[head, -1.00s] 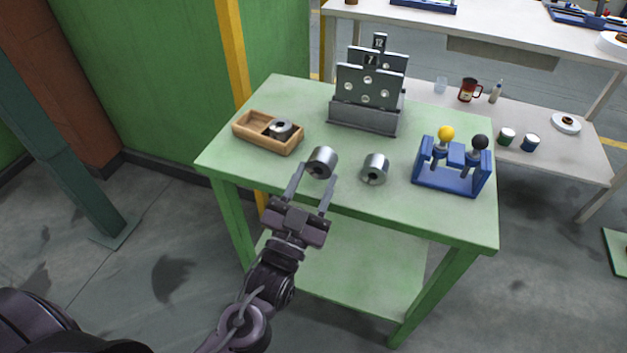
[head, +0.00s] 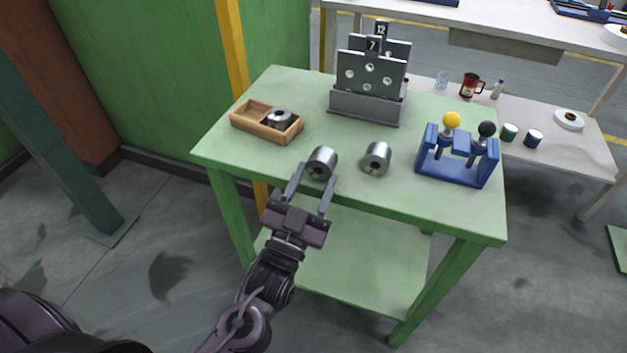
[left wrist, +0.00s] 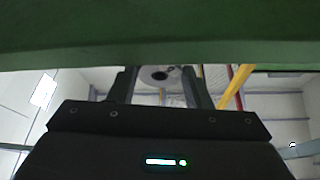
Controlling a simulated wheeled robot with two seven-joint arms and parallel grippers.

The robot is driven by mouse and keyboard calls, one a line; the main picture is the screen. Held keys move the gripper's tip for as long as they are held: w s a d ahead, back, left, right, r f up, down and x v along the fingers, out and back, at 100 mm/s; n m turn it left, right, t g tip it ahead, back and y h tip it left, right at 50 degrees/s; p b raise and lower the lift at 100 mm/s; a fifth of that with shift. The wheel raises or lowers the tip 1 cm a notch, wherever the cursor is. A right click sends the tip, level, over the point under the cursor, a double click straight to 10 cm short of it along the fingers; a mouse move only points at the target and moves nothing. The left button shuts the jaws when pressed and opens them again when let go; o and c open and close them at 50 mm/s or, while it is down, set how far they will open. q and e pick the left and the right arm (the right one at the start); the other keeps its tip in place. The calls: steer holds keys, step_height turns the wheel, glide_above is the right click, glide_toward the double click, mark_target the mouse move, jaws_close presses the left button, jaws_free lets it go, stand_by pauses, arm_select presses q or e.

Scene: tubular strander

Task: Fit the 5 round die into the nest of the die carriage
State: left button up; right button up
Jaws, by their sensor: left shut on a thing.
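My left gripper (head: 312,182) reaches in from the left to the front edge of the green table. It is shut on a grey steel round die (head: 323,161), a short cylinder with a dark central hole. In the left wrist view the die (left wrist: 160,75) shows between the two fingers, beyond the dark green table edge. A second, similar round die (head: 376,158) stands to its right, apart from the gripper. No number can be read on either die. I cannot make out a die carriage or its nest. My right gripper is not in view.
A wooden tray (head: 284,136) with a steel ring part (head: 279,118) sits at the left. A grey rack (head: 363,107) with plates marked 7 and 12 stands behind. A blue stand (head: 457,173) with yellow and black knobs is at the right. The table's front middle (head: 410,200) is clear.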

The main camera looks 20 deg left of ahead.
arm_select(q)
steer(key=shift+r, duration=0.1)
steer(key=o, duration=1.5)
steer(key=shift+f, duration=0.2)
steer(key=shift+s+f, duration=0.15)
steer(key=shift+s, duration=0.15)
steer(key=v, duration=0.7)
steer(key=shift+s, duration=0.1)
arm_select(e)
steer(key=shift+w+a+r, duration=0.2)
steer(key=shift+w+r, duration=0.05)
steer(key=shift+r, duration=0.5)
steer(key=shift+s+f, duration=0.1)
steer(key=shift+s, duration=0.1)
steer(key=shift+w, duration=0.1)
